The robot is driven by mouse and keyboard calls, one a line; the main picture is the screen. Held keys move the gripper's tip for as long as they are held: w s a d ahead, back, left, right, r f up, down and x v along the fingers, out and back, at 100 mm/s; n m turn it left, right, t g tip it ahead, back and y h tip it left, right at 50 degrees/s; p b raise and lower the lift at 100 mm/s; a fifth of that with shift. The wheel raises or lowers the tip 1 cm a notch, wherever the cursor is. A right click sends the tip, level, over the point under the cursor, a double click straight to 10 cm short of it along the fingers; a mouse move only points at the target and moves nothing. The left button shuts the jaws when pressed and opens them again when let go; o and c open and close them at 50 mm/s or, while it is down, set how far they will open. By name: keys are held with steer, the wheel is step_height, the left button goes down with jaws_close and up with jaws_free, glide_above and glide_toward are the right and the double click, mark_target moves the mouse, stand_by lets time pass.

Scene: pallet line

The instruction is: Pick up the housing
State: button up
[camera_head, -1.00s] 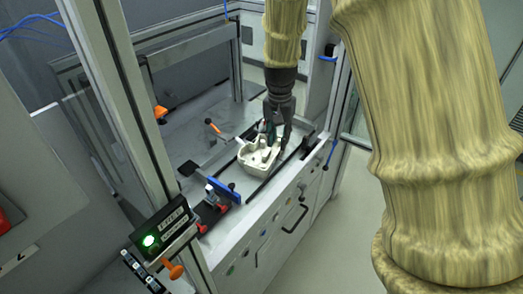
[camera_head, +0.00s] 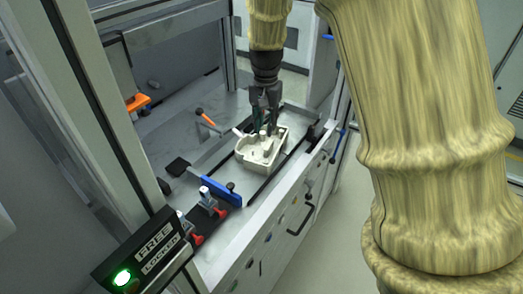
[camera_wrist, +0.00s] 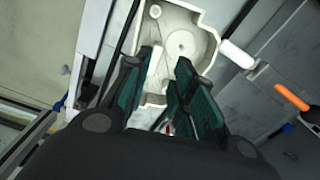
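The housing (camera_head: 257,153) is a cream-white, open-topped part with raised walls and a round boss inside. It sits on the work surface between dark rails. My gripper (camera_head: 264,127) points down over the housing's far part. In the wrist view, my gripper (camera_wrist: 168,85) has its dark fingers with green pads spread apart, with part of the housing (camera_wrist: 182,38) between and beyond them. I cannot tell whether the fingers touch it.
A blue clamp bar (camera_head: 208,187) with red-tipped toggles stands in front of the housing. An orange-handled lever (camera_head: 206,118) is at its left. A FREE/LOCKED sign (camera_head: 148,250) with a green light hangs on the frame post at front left. Metal posts enclose the left side.

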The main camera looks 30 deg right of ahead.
mark_target(267, 147)
step_height(267, 147, down, 5)
steer(key=shift+d+f+p, duration=0.1)
steer(key=shift+d+p, duration=0.05)
steer(key=shift+p, duration=0.25)
steer(key=shift+d+f+p, duration=0.15)
steer(key=shift+f+p, duration=0.3)
steer(key=shift+f, duration=0.9)
steer(key=shift+d+f+p, duration=0.15)
steer(key=shift+f+p, duration=0.25)
steer(key=shift+f, duration=0.9)
jaws_close()
